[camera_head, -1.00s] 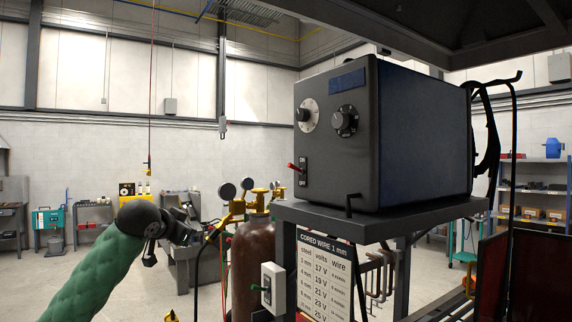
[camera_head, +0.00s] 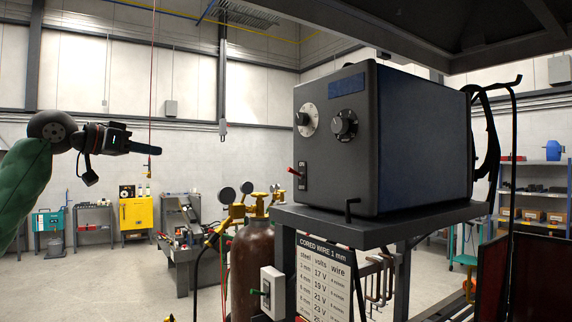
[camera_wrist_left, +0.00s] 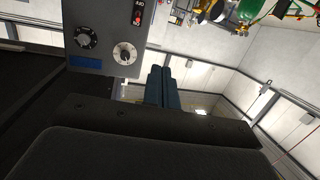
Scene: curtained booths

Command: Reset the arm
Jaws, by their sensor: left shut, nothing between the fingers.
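My left gripper (camera_head: 146,149) is at the left of the head view, at the end of my green-sleeved arm. It points right, level, in open air. Its fingers are together with nothing between them; the closed fingers (camera_wrist_left: 163,88) also show in the left wrist view. A dark welding machine (camera_head: 335,135) with two knobs and a red switch stands to the right, well apart from the gripper. Its panel shows upside down in the left wrist view (camera_wrist_left: 105,38). My right gripper is not in view.
The machine sits on a grey shelf (camera_head: 385,228) with a wire chart (camera_head: 322,280) below. A brown gas cylinder (camera_head: 251,265) with gauges stands left of it. A yellow cabinet (camera_head: 136,217) and a workbench (camera_head: 190,262) are farther back. Air around the gripper looks clear.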

